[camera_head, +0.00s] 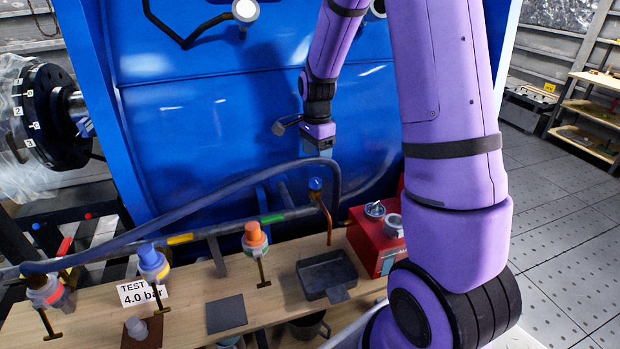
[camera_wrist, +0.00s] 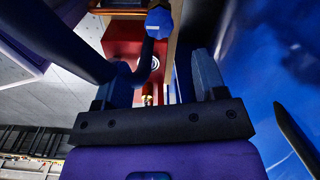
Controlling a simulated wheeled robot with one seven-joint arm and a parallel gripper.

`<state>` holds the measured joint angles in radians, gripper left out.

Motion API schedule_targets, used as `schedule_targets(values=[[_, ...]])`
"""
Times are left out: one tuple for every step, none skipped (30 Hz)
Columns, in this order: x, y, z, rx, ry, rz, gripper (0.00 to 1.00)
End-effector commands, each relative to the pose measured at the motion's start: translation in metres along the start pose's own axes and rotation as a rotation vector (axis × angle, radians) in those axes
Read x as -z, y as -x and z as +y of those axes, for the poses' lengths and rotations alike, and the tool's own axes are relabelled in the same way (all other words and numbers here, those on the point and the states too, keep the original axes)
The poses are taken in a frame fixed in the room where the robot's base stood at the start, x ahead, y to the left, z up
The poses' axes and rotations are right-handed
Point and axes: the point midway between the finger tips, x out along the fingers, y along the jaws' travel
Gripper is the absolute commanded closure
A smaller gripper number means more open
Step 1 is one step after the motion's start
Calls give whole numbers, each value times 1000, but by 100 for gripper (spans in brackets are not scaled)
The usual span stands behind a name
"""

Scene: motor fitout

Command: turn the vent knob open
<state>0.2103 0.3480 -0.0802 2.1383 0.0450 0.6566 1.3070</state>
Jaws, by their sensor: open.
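A small blue knob (camera_head: 316,184), which I take for the vent knob, sits on top of a thin copper pipe at the back of the bench. My gripper (camera_head: 318,152) hangs above it, pointing down, apart from it in the head view. In the wrist view my gripper (camera_wrist: 160,78) has its two grey fingers spread with nothing held between them. The blue knob (camera_wrist: 159,22) shows beyond the fingertips, roughly in line with the gap. The knob's exact turn position is too small to tell.
A thick dark hose (camera_head: 200,205) curves close beside the knob. Capped valves with blue (camera_head: 152,260) and orange (camera_head: 254,235) tops stand along the wooden bench. A black tray (camera_head: 326,277) and red box (camera_head: 368,240) are at right. A blue panel (camera_head: 220,120) rises behind.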

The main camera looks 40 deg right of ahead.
Motion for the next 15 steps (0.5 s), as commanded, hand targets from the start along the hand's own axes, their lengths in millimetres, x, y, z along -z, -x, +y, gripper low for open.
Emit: schedule_targets(values=[[0,-10,1,-4,0,-1,35],[0,-16,1,-5,0,-1,35],[0,-24,1,-5,0,-2,35],[0,-29,1,-5,0,-2,35],[0,-34,1,-4,0,-2,35],[0,-41,1,-5,0,-2,35],[0,-46,1,-4,1,-1,35],[0,-51,1,-4,1,-1,35],[0,-57,1,-4,2,-2,35],[0,-61,1,-3,2,-2,35],[0,-64,1,-3,2,-1,35],[0,-69,1,-2,1,-1,35],[0,-72,0,-2,1,-1,35],[0,-74,1,-2,1,-1,35],[0,-77,1,-1,1,-1,35]])
